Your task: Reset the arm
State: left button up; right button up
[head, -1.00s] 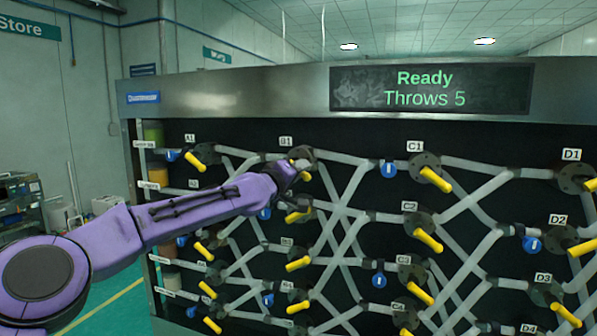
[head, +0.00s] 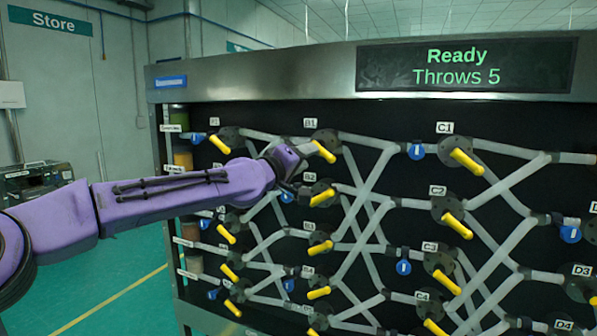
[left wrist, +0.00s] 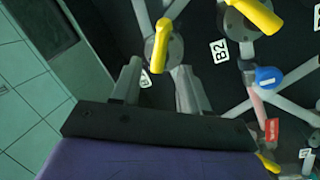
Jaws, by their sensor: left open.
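My left arm comes in from the left in the head view. Its left gripper (head: 298,172) is open and empty in front of the valve panel (head: 240,85). It is just left of and below the yellow B1 handle (head: 323,151) and above the yellow B2 handle (head: 322,197). In the left wrist view both fingers of the gripper (left wrist: 158,82) stand apart. A yellow handle (left wrist: 160,45) shows ahead of the gap and the B2 label (left wrist: 217,50) to its right. My right gripper is out of view.
The panel carries several yellow-handled valves, such as the C1 handle (head: 466,161), joined by grey pipes. The screen (head: 465,66) reads "Ready" and "Throws 5". Open green floor (head: 110,270) lies left of the panel.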

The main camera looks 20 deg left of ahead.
pick_arm(q)
jog(key=v, duration=0.2)
jog(key=shift+s+a, duration=0.1)
jog(key=shift+s, duration=0.2)
